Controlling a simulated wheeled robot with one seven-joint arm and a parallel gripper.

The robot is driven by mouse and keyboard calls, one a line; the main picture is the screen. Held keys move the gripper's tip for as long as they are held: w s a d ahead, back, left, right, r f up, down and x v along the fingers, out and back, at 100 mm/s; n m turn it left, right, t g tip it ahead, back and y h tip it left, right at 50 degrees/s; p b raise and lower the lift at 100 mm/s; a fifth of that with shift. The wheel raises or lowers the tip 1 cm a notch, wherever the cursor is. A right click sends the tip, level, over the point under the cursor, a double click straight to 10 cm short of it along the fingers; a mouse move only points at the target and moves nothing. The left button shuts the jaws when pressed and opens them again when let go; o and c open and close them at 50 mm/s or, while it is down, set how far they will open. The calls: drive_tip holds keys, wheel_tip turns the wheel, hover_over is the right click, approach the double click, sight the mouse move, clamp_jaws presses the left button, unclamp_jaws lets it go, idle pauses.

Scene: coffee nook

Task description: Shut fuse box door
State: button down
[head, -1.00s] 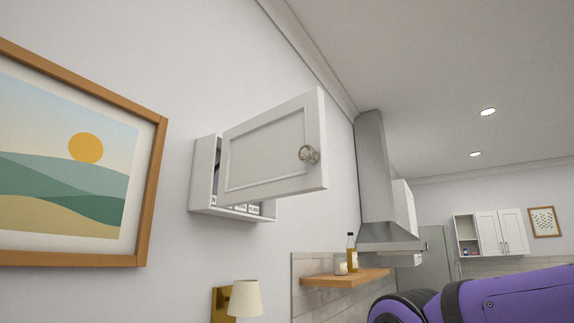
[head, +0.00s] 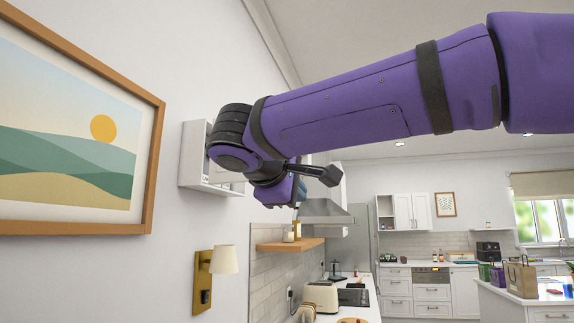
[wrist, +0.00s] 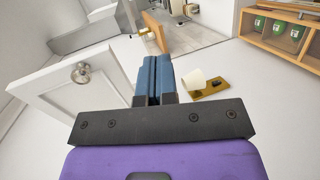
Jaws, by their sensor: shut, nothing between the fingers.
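The white fuse box (head: 192,160) hangs on the left wall in the head view, partly hidden behind my arm. Its open side shows left of my wrist, and most of its door is hidden there. In the wrist view the white panelled door (wrist: 50,108) stands at the left with its round metal knob (wrist: 81,72) facing the camera. My gripper (wrist: 154,62) has its blue fingers pressed together, empty, to the right of the door and knob. I cannot tell whether the gripper touches the door.
A framed landscape picture (head: 140,180) and a wall lamp (head: 222,260) are on the wall left of and below the box. A wooden shelf (head: 290,245) and the range hood (head: 325,212) lie beyond. A kitchen counter (head: 370,300) runs below.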

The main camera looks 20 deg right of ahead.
drive_tip(key=w+a+r+t+h, duration=0.2)
drive_tip(key=w+a+r, duration=0.1)
drive_tip(key=a+r, duration=0.45)
drive_tip(key=x, duration=1.4)
drive_tip(key=shift+r, duration=0.7)
drive_tip(key=shift+s+d+t, duration=0.1)
drive_tip(key=shift+d+t, duration=0.05)
drive_tip(key=shift+t, duration=0.25)
